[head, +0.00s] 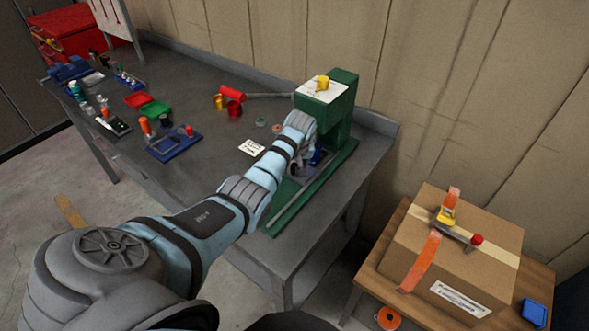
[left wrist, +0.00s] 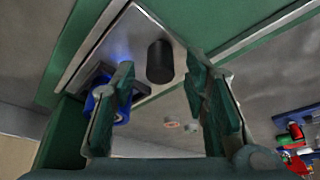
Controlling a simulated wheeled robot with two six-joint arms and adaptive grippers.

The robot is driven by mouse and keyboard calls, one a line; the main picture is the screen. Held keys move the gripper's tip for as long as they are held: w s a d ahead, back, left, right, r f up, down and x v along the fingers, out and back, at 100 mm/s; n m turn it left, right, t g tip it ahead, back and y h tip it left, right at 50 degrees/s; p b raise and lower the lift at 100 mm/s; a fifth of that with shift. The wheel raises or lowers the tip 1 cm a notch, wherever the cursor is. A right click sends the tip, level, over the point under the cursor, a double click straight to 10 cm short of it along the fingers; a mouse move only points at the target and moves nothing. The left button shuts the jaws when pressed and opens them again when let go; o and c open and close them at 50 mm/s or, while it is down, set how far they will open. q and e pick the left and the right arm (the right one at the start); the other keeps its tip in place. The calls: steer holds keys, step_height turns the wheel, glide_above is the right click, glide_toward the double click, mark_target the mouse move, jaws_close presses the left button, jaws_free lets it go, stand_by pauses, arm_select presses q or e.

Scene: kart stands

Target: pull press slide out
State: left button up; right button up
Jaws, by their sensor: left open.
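The green press (head: 341,112) stands on the right end of the grey workbench, on a long green base (head: 288,216). My left gripper (left wrist: 160,75) is at the front of the press, below its head; my own wrist partly hides it in the head view. In the left wrist view its two fingers are open. A black upright knob (left wrist: 160,61) on a bare metal plate (left wrist: 138,40), which looks like the press slide, shows between and beyond the fingertips. I cannot tell whether they touch it. A blue part (left wrist: 97,101) sits by the left finger. My right gripper is out of view.
A lever with a red grip (head: 231,93) sticks out left from the press. Bins, a blue tray (head: 174,144) and small items cover the bench's left part. A cardboard box (head: 455,250) stands on a wooden table at right. A white card (head: 251,147) lies before the press.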

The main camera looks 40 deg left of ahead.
arm_select(q)
steer(key=shift+w+a+f, duration=0.15)
steer(key=shift+f, duration=0.5)
steer(key=shift+r, duration=0.1)
steer(key=shift+c, duration=0.3)
jaws_close()
